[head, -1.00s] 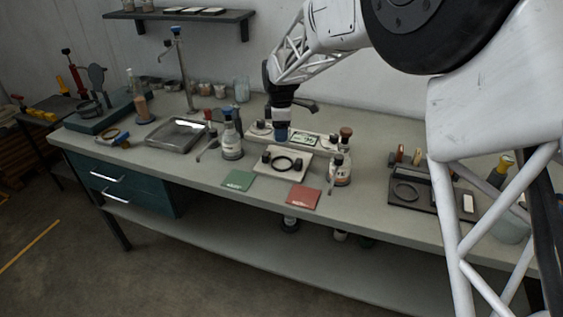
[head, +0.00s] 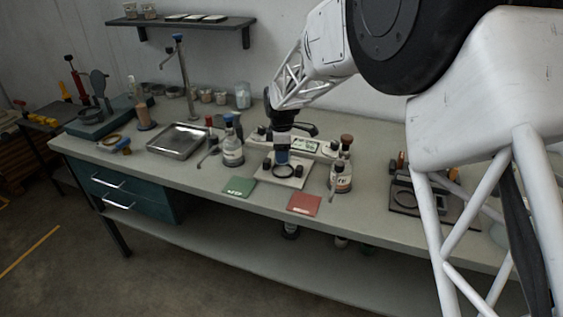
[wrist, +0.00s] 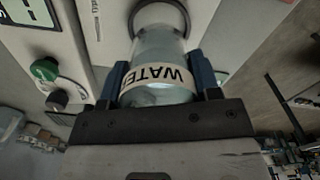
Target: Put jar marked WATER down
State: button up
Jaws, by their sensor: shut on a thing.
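The jar marked WATER (wrist: 158,48) is clear glass with a white label band in black letters. It shows in the wrist view between the two blue fingers of my gripper (wrist: 160,82), which is shut on it. The far end of the jar is at a dark ring (wrist: 187,12) on a white device; I cannot tell whether it touches. In the head view my gripper (head: 282,157) is just above the dark ring (head: 293,172) on the white plate. The jar is mostly hidden there.
A labelled bottle (head: 232,150) stands left of the plate and a brown-stoppered bottle (head: 341,178) right of it. A green card (head: 239,187) and a red card (head: 304,204) lie in front. A metal tray (head: 177,141) is further left. The wrist view shows a green knob (wrist: 45,68).

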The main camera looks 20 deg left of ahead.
jog(key=shift+f, duration=2.05)
jog(key=shift+f, duration=0.1)
jog(key=o, duration=1)
notch_tip(320, 180, up, 12)
jog(key=shift+r, duration=0.1)
